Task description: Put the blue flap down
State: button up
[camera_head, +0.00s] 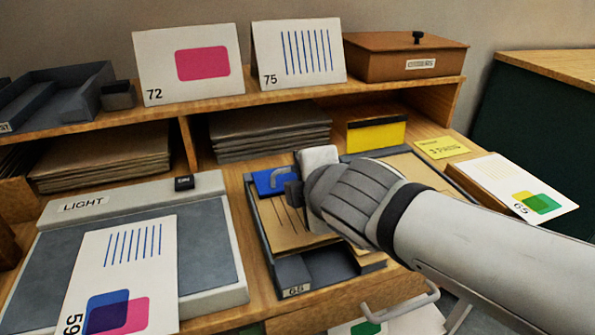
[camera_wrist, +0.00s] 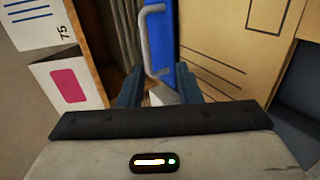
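The blue flap (camera_head: 266,184) is at the back left of a dark tray (camera_head: 258,215), partly hidden by my gripper; I cannot tell its exact tilt. In the wrist view the blue flap (camera_wrist: 186,62) shows as a narrow strip with a grey bar handle (camera_wrist: 147,38) along its left side. My gripper (camera_head: 291,184) is at the flap, by the handle. In the wrist view my gripper (camera_wrist: 160,88) has its two dark fingers apart, with the handle's near end between or just beyond the fingertips. Contact cannot be told.
A brown card (camera_head: 275,220) lies in the tray. A yellow block with a black top (camera_head: 376,135) stands behind. A light box (camera_head: 222,245) with card 59 (camera_head: 125,270) is left. Card 65 (camera_head: 520,185) is right. Cards 72 (camera_head: 160,70) and 75 (camera_head: 270,50) stand on the shelf.

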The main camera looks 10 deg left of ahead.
jog(key=shift+p+v, duration=0.4)
jog(key=shift+v, duration=1.35)
jog(key=shift+w+r, duration=0.1)
jog(key=shift+r, duration=0.1)
